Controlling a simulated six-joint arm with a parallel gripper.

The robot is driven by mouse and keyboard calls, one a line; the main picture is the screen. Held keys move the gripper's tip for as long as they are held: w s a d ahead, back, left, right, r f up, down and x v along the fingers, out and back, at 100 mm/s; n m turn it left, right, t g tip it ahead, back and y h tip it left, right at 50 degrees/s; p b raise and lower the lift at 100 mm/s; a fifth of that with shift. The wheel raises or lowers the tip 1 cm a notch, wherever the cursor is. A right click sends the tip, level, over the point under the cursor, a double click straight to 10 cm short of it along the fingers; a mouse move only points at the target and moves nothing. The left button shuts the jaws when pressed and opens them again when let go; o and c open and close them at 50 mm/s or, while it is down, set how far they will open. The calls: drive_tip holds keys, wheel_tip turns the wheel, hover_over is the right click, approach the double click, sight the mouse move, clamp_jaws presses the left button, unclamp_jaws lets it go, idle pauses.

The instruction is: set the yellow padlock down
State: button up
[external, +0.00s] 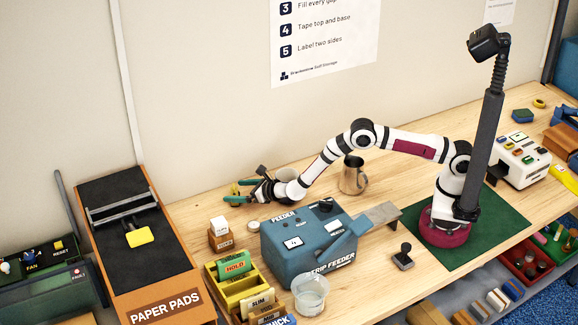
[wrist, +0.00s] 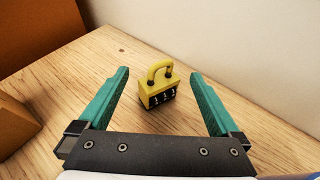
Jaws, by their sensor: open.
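The yellow padlock (wrist: 156,93) stands upright on the wooden bench in the wrist view, its shackle on top and dark number dials on its front. My gripper (wrist: 160,74) is open, with one teal finger on each side of the padlock and a clear gap to both. Nothing is held. In the external view my gripper (external: 233,191) is low over the bench near the back wall. I cannot make out the padlock clearly there.
The orange PAPER PADS unit (external: 165,293) stands to the left. The blue strip feeder (external: 305,243) and a small block stack (external: 221,239) are in front of my gripper. A metal jug (external: 353,176) stands to its right. The wall (wrist: 248,40) is close behind.

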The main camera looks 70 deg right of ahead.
drive_tip(key=v, duration=0.3)
drive_tip(key=shift+s+a+r, duration=0.1)
drive_tip(key=shift+s+r, duration=0.05)
drive_tip(key=shift+s, duration=0.2)
wheel_tip(320, 180, up, 7)
drive_tip(key=s+d+r+m+g+h, duration=0.2)
drive_tip(key=s+d+r+m+h, duration=0.3)
drive_tip(key=s+d+r+m, duration=0.5)
drive_tip(key=s+d+r+m+g+h, duration=0.2)
drive_tip(key=s+d+r+m+g, duration=0.25)
drive_tip(key=s+d+m, duration=0.45)
drive_tip(key=s+a+f+m+g+y, duration=0.1)
drive_tip(key=s+a+m+g+y, duration=0.15)
drive_tip(key=s+m, duration=0.6)
drive_tip(key=s+a+f+m+g+y, duration=0.15)
drive_tip(key=s+m+g, duration=0.3)
drive_tip(key=s, duration=0.75)
drive_tip(key=s+a+m+y, duration=0.7)
drive_tip(key=s+a, duration=0.4)
drive_tip(key=a, duration=0.1)
drive_tip(key=shift+a+f, duration=0.25)
drive_tip(key=shift+f, duration=0.2)
drive_tip(key=shift+s, duration=0.15)
